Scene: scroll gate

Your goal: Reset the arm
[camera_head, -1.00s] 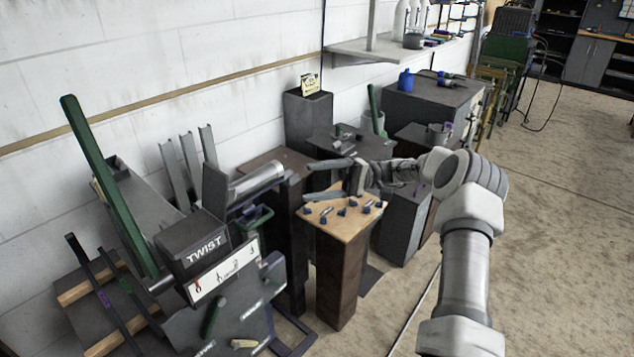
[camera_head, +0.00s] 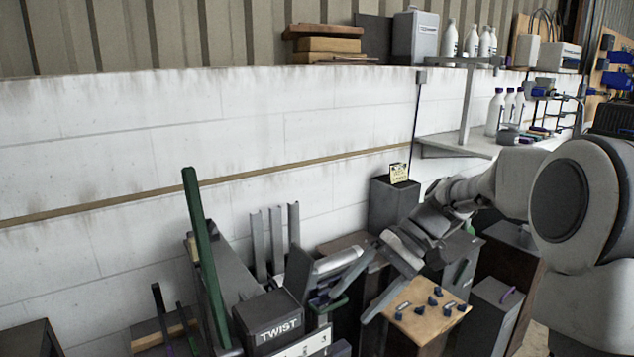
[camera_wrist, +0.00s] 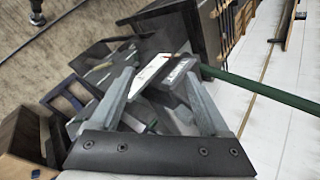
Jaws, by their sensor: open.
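My gripper (camera_head: 380,275) is open and empty, with its two grey fingers apart. In the head view it hangs in the air above and behind the wood-topped pedestal (camera_head: 412,327), with the near finger overlapping the pedestal's left edge in the picture. My arm reaches in from the right side. In the wrist view my gripper (camera_wrist: 160,80) shows both fingers spread, with nothing held between them. The dark box marked TWIST (camera_head: 268,320) stands to the left of the gripper, apart from it in the head view; a lettered dark box appears between the fingers in the wrist view.
Small blue pegs (camera_head: 432,301) stand on the wooden top. A long green bar (camera_head: 205,265) rises at the left. A dark pedestal with a yellow card (camera_head: 399,172) stands behind my gripper. A wall shelf (camera_head: 455,146) holds bottles. The white wall (camera_head: 120,150) closes off the back.

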